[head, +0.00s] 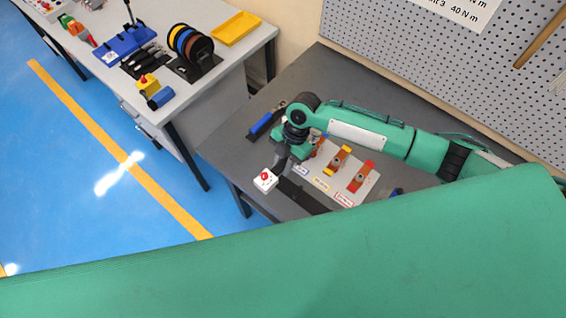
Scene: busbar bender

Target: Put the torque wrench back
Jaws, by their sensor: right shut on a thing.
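My right gripper (281,164) hangs from the wrist over the grey bench (237,133), pointing down. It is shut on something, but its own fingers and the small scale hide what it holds. A blue-handled tool (262,123) lies on the bench just left of my right wrist, and its far end runs close behind the wrist. A long black strip (304,196) lies just below and right of the fingertips. I cannot tell for sure which of these is the torque wrench. My left gripper is not in view.
A white box with a red button (265,180) stands left of the fingertips. A labelled plate (325,182) with orange and red pieces is to the right. A perforated panel (420,60) rises behind. A second table (225,58) holds spools and trays at left.

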